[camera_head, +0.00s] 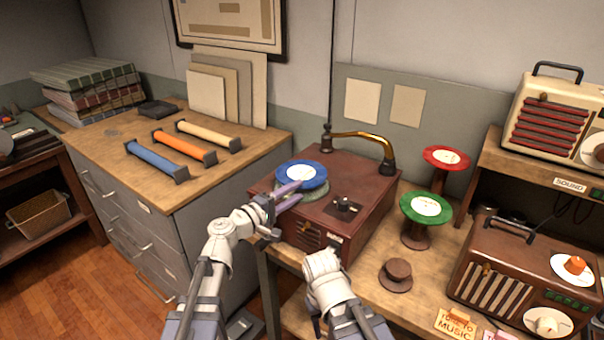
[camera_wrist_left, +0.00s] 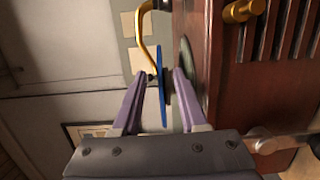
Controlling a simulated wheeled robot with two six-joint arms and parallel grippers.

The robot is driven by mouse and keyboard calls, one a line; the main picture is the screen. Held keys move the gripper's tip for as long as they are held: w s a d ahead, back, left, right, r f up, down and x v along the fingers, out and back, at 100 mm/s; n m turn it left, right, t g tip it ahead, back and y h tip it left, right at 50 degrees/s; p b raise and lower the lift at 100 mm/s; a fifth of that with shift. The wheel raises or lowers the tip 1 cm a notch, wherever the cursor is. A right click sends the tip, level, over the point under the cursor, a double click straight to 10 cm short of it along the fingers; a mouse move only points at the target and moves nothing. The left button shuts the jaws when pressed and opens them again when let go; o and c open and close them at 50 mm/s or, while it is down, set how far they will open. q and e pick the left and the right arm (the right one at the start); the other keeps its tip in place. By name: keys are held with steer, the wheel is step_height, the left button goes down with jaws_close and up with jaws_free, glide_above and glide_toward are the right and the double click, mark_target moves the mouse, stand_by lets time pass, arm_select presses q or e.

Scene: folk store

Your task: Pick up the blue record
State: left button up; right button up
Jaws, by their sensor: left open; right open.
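The blue record (camera_head: 301,175) has a white label and lies flat above the greenish platter (camera_head: 305,194) of the brown record player (camera_head: 335,215). In the left wrist view the record (camera_wrist_left: 161,85) shows edge-on as a thin blue line, apart from the platter. My left gripper (camera_head: 289,194) is open at the record's near edge. In the left wrist view its two purple fingers (camera_wrist_left: 158,88) stand on either side of the record, with gaps visible. My right gripper (camera_head: 321,264) is low in front of the player; its fingers are hard to make out behind the wrist.
A brass tonearm (camera_head: 362,137) arches behind the record. Red (camera_head: 446,157) and green (camera_head: 427,208) records stand on pedestals to the right, near an empty brown stand (camera_head: 397,275). A brown radio (camera_head: 520,275) stands at the right. A cabinet (camera_head: 150,200) fills the left.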

mark_target(310, 182)
arm_select(q)
steer(key=shift+x, duration=3.35)
steer(key=shift+a, duration=0.1)
jaws_close()
